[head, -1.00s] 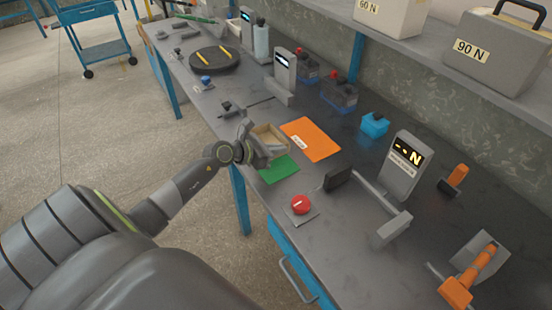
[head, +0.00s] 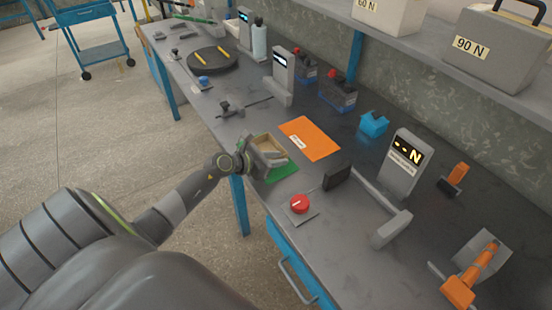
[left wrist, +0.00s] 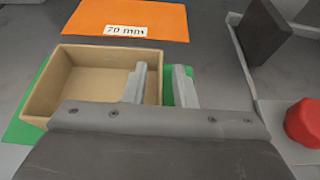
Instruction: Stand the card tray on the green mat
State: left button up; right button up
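The card tray (head: 267,139) is a tan open box. It sits upright over the green mat (head: 283,172), and in the left wrist view the tray (left wrist: 85,54) has green mat (left wrist: 22,129) showing at its left and right. My left gripper (head: 262,160) is at the tray's near side. In the left wrist view its fingers (left wrist: 160,84) stand on either side of the tray's right wall, one inside and one outside. A small gap shows beside the wall, so the gripper looks slightly open. The tray's near part is hidden behind the gripper. My right gripper is out of view.
An orange mat (head: 311,138) marked 70 mm lies just beyond the tray. A red button (head: 299,203) and a dark block (head: 337,174) stand to the right. A grey gauge (head: 402,165) stands farther right. The bench's front edge is close to the green mat.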

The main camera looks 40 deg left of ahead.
pick_arm(q)
jog(key=shift+r, duration=0.1)
jog(key=shift+r, duration=0.2)
jog(key=v, duration=1)
jog(key=shift+s+f+b, duration=0.2)
jog(key=shift+s+b, duration=0.05)
jog(key=shift+b, duration=0.15)
jog(key=shift+v, duration=0.85)
jog(key=shift+r, duration=0.15)
